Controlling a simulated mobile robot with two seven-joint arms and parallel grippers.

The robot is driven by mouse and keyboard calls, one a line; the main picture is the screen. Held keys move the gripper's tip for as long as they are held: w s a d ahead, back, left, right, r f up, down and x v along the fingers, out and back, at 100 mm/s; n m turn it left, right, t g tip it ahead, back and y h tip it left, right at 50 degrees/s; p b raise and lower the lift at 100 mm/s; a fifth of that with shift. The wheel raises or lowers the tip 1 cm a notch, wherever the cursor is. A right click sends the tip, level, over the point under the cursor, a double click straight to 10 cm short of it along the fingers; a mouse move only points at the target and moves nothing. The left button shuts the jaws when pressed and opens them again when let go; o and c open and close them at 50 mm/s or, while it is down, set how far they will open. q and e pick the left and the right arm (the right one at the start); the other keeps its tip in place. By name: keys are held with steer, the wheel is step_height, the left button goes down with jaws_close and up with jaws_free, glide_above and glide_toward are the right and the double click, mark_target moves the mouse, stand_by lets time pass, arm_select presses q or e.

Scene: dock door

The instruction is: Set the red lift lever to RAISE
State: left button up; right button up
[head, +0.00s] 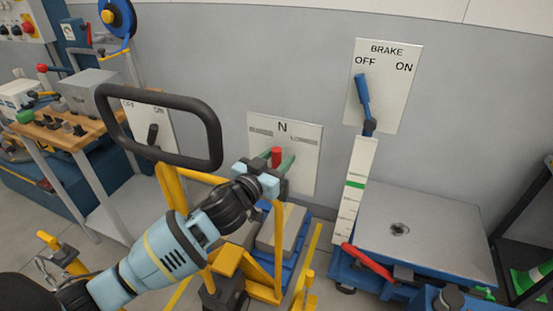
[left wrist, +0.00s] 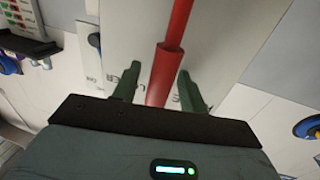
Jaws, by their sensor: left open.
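The red lever (head: 276,156) stands out from a white panel (head: 305,180) marked N at its top in the head view. The side labels on that panel are too blurred to read. My left gripper (head: 277,164) is in front of this panel, its green fingers open on either side of the lever. In the left wrist view the red lever (left wrist: 172,45) runs down between the two open fingers (left wrist: 158,88). I see gaps beside it, and cannot tell whether either finger touches it. My right gripper is in neither view.
A BRAKE panel (head: 404,85) with a blue lever (head: 362,94) near OFF is on the wall to the right. Below it is a grey-topped lift table (head: 430,225) with a red handle (head: 368,262). A yellow-framed cart with a black handle loop (head: 150,100) stands close to my left arm.

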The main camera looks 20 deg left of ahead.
arm_select(q)
jaws_close()
steer(key=shift+a, duration=0.1)
stand_by(0.3)
steer(key=a+f+n+t, duration=0.1)
steer(key=a+f+n, duration=0.1)
steer(key=a+n, duration=0.4)
steer(key=shift+n, duration=0.7)
steer(key=shift+w, duration=0.1)
jaws_free()
